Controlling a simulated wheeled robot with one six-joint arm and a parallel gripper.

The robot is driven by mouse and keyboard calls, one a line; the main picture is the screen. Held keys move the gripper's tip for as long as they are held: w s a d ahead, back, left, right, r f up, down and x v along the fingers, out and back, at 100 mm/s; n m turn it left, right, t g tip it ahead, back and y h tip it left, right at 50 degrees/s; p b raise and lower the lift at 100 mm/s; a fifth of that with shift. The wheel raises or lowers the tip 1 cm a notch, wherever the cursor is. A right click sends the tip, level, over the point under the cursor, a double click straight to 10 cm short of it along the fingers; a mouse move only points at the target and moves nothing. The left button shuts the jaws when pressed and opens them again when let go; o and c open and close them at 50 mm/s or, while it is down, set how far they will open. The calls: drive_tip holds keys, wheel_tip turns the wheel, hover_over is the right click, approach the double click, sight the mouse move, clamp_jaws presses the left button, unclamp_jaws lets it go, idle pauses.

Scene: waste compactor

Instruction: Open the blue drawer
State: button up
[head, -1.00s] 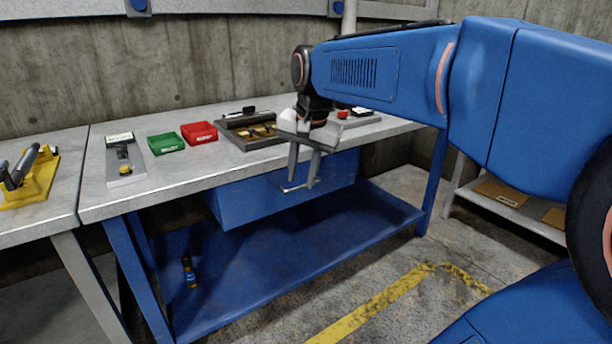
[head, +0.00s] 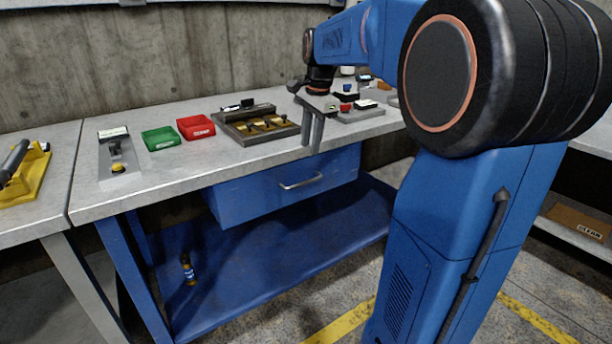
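The blue drawer (head: 250,197) hangs under the grey workbench top, right of the middle of the bench. Its front carries a silver bar handle (head: 301,182). The drawer front stands at about the bench's front edge, and I cannot tell whether it is pulled out at all. My gripper (head: 312,148) points down above and slightly right of the handle, at the bench's front edge. Its two grey fingers are a little apart with nothing seen between them. It does not touch the handle.
On the workbench (head: 160,192) stand a green bin (head: 162,139), a red bin (head: 196,127), a dark tray (head: 256,124) and a button box (head: 358,110). A small bottle (head: 188,270) stands on the blue lower shelf (head: 255,283). A yellow line (head: 340,322) marks the floor.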

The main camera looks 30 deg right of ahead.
approach(306, 175)
drive_tip(key=a+f, duration=0.1)
drive_tip(key=f, duration=0.1)
drive_tip(key=s+a+f, duration=0.1)
drive_tip(key=f, duration=0.1)
drive_tip(key=s+a+f, duration=0.1)
drive_tip(key=f, duration=0.2)
drive_tip(key=shift+s, duration=0.15)
clamp_jaws()
